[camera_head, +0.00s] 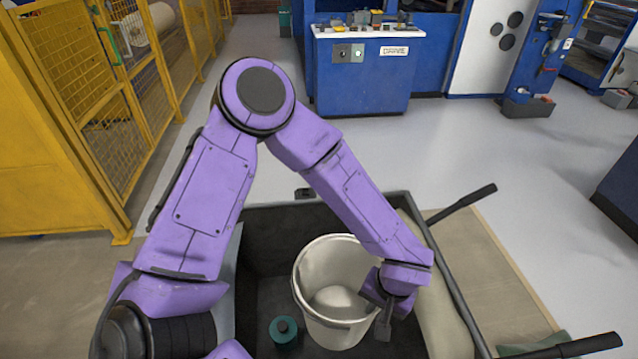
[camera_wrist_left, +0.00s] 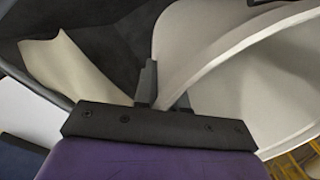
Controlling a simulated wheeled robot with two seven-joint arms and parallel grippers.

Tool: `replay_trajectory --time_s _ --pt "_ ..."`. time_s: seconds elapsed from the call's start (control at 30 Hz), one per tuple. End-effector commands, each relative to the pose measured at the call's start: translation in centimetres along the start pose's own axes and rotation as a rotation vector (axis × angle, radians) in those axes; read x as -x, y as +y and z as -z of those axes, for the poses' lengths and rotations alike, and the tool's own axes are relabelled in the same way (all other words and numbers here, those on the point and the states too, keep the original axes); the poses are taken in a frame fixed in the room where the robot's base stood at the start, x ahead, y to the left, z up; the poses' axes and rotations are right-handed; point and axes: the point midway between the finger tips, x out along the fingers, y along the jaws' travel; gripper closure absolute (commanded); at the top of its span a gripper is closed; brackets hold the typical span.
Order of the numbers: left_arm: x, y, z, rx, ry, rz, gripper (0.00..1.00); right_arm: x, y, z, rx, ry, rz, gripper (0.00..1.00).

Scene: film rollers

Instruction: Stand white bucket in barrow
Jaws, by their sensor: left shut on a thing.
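The white bucket (camera_head: 318,262) is inside the dark barrow (camera_head: 262,232), close to upright, with its open mouth up. A pale rounded shape shows inside it. I cannot tell whether its base touches the barrow floor. My left gripper (camera_head: 380,308) reaches down from above and is shut on the bucket's rim at its right side. In the left wrist view the bucket's wall (camera_wrist_left: 205,45) runs up from between the fingers (camera_wrist_left: 160,92). The wrist hides part of the rim. My right gripper is not in view.
A teal round object (camera_head: 283,331) lies in the barrow left of the bucket. A beige sack-like thing (camera_head: 440,290) lies along the barrow's right side. Two black handles (camera_head: 465,202) stick out to the right. A blue machine (camera_head: 360,75) and yellow fence (camera_head: 80,60) stand farther off.

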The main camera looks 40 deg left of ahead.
Motion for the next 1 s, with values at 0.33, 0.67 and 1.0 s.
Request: replay_trajectory --time_s 0.33,0.67,1.0 --pt "-4.8 0.6 -2.1 0.047 -0.015 -0.002 1.0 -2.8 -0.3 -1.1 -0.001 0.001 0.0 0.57" --pt "-9.2 -2.1 6.3 0.051 -0.013 0.001 1.0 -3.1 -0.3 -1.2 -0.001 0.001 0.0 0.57" --pt "-14.7 -2.8 10.2 0.046 -0.014 -0.001 1.0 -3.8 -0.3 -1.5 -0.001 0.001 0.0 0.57"
